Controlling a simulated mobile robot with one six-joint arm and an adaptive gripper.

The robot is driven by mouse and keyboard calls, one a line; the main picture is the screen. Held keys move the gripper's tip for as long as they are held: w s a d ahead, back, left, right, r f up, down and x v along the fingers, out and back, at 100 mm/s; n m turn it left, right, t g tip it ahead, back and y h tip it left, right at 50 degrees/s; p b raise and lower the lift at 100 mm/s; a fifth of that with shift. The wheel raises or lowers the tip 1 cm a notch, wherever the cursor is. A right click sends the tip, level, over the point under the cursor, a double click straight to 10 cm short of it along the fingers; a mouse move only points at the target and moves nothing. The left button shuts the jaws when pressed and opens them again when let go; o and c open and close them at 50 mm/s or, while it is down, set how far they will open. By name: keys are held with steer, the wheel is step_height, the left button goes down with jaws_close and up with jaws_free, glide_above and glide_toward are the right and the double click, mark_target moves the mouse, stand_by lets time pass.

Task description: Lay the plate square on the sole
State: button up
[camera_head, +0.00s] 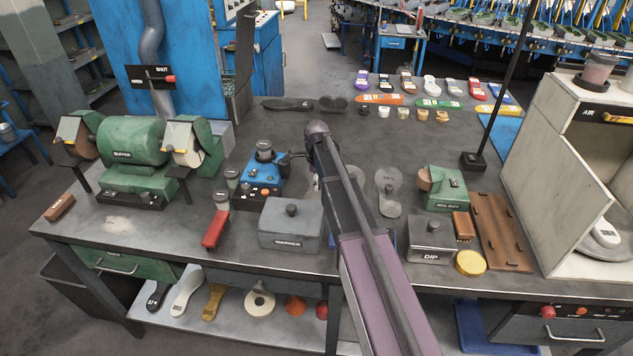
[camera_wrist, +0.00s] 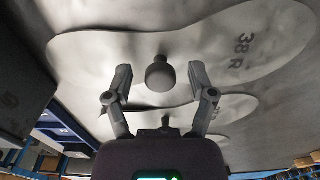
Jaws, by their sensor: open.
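A pale grey, sole-shaped plate (camera_wrist: 105,48) marked 38 R fills much of the wrist view, with a dark round knob (camera_wrist: 160,73) on it. My gripper (camera_wrist: 161,77) is open, one finger on each side of the knob; I cannot tell whether either touches it. A second pale grey sole-shaped piece (camera_wrist: 228,106) lies beyond it, partly hidden by my gripper. In the head view a grey sole-shaped piece (camera_head: 389,205) lies flat on the bench just right of my arm. My arm hides my gripper there. I cannot tell which piece is the sole.
A grey WARMER box (camera_head: 290,224) stands left of my arm, with a blue control unit (camera_head: 260,178) behind it. A DIP box (camera_head: 431,240), a yellow disc (camera_head: 470,263) and a brown rack (camera_head: 503,235) are at right.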

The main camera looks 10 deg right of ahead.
step_height(320, 180, up, 12)
steer(key=p, duration=1.2)
stand_by(0.7)
steer(key=s+d+n, duration=0.1)
steer(key=s+n, duration=2)
steer(key=s, duration=0.6)
steer(key=shift+d+n, duration=0.3)
steer(key=shift+d, duration=0.05)
steer(key=shift+c, duration=1)
